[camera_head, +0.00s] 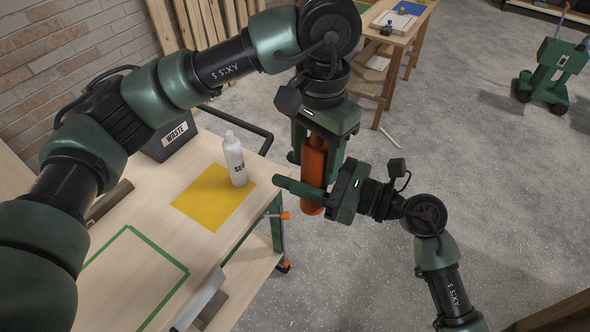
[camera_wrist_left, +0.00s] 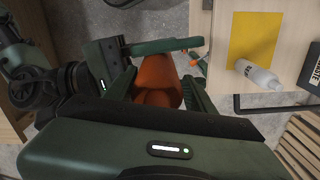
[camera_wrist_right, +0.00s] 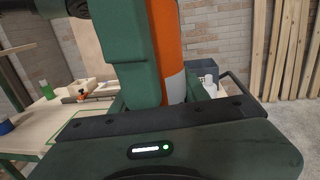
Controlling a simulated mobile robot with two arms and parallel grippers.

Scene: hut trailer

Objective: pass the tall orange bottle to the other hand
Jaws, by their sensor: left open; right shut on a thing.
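The tall orange bottle (camera_head: 313,170) is upright in the air, off the right edge of the workbench. My right gripper (camera_head: 318,192) is shut on its lower part, coming in from the right. My left gripper (camera_head: 316,148) points down from above, its open fingers on either side of the bottle's upper part. The left wrist view shows the orange bottle (camera_wrist_left: 158,80) between the left fingers, with the right gripper (camera_wrist_left: 150,55) beyond. In the right wrist view the orange bottle (camera_wrist_right: 170,50) stands close up, partly hidden by a green finger.
The workbench (camera_head: 130,215) carries a white bottle (camera_head: 234,160) by a yellow mat (camera_head: 205,203), a dark waste bin (camera_head: 168,138) and a green tape outline. A second table (camera_head: 398,40) stands at the back. Open concrete floor lies to the right, with a green cart (camera_head: 553,70) far off.

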